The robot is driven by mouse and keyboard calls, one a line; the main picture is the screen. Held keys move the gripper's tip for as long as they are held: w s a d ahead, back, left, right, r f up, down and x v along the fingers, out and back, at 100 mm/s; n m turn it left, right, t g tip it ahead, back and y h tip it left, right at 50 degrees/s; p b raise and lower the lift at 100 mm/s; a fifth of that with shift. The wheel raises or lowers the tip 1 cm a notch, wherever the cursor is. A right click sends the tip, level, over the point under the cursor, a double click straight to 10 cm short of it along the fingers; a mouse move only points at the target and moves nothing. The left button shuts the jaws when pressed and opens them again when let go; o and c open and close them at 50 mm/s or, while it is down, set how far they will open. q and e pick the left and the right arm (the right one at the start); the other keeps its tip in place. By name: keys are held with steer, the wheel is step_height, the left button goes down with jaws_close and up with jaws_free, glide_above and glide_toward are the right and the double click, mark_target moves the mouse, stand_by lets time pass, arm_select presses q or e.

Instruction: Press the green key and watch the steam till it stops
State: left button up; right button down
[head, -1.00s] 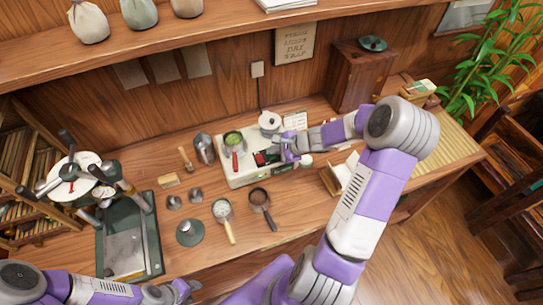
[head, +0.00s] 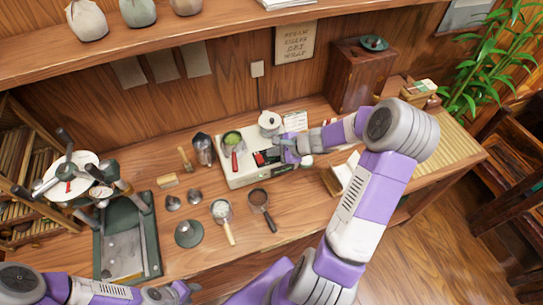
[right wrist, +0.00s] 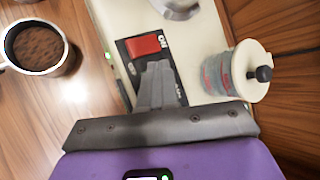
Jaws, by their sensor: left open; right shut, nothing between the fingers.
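The cream steam machine (head: 240,179) stands on the bench below the wall socket. Its black switch panel (right wrist: 129,58) carries a red key (right wrist: 146,45) with "ON" lettered beside it. My right gripper (right wrist: 158,66) is shut and empty, its fingertips over the panel just below the red key; I cannot tell whether they touch. No green key shows; the fingers cover part of the panel. A small green light (right wrist: 108,56) shows on the machine's edge. No steam is visible. My left gripper (head: 186,290) is open and empty at the lower left, away from the machine.
A red-handled strainer (head: 233,141) with green contents sits on the machine. A jar with a pale lid (right wrist: 250,72) stands beside the panel. Left of the machine are a metal canister (head: 203,150), pans and a green-framed press (head: 154,233). The front bench is partly clear.

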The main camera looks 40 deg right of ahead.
steer(key=shift+f+b, duration=0.25)
steer(key=shift+b, duration=0.05)
steer(key=shift+r, duration=0.1)
stand_by(0.4)
steer(key=shift+r+p, duration=0.65)
steer(key=shift+r, duration=0.1)
steer(key=shift+r+p, duration=1.95)
steer(key=shift+r, duration=0.6)
